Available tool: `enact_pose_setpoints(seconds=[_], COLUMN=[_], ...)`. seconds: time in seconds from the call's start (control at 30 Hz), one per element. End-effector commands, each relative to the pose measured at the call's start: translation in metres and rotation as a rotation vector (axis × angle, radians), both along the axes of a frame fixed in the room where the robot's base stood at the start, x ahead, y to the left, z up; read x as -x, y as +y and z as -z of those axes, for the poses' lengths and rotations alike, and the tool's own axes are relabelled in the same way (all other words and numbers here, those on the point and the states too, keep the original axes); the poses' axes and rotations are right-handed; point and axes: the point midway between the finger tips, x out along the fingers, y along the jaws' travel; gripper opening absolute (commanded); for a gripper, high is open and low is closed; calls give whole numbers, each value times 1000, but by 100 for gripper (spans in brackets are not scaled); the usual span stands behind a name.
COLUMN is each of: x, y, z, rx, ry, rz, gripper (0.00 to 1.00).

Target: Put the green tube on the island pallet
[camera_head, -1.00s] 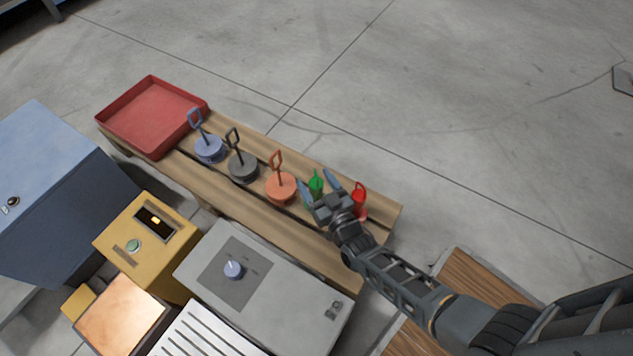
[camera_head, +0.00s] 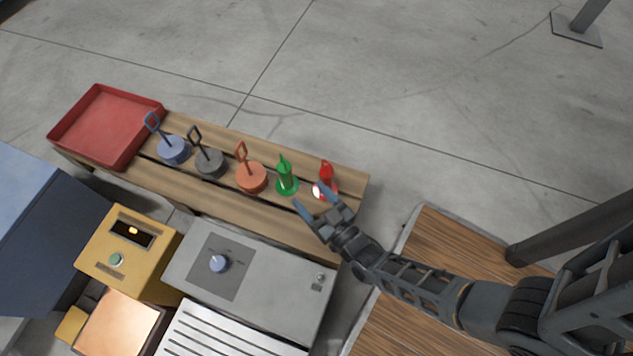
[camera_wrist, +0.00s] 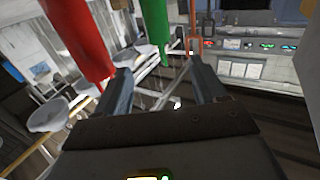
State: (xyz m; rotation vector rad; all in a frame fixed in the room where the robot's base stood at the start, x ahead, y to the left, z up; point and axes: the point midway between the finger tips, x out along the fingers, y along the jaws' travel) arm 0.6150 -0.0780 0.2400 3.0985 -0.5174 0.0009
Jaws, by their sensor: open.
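The green tube (camera_head: 286,175) stands upright on a round green base on a slatted wooden bench (camera_head: 225,215), between an orange handled item and a red tube (camera_head: 326,176). My gripper (camera_head: 309,194) is open and empty, on the near side of the two tubes. In the wrist view, the green tube (camera_wrist: 156,30) shows beyond and between the fingertips (camera_wrist: 158,66), apart from them. The red tube (camera_wrist: 80,40) is to the left there. A brown plank platform (camera_head: 440,250) lies at lower right; I cannot tell whether it is the island pallet.
Orange (camera_head: 251,177), dark grey (camera_head: 210,163) and blue (camera_head: 173,151) handled items stand in a row left of the tube. A red tray (camera_head: 105,130) sits at the bench's left end. A grey box with a knob (camera_head: 250,280) stands close in front. Open floor lies behind.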

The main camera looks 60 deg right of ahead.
Motion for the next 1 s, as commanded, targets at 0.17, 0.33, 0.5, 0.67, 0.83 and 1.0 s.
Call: enact_pose_setpoints(seconds=[0.17, 0.33, 0.5, 0.67, 0.83, 1.0], x=[2, 14, 57, 103, 145, 175], y=[1, 7, 28, 49, 63, 73], z=[0, -5, -36, -87, -157, -236], rx=[0, -6, -29, -46, -54, -53], ry=[1, 9, 46, 94, 149, 208], rz=[0, -16, -80, -154, -221, -278], gripper=[70, 70, 70, 70, 70, 70])
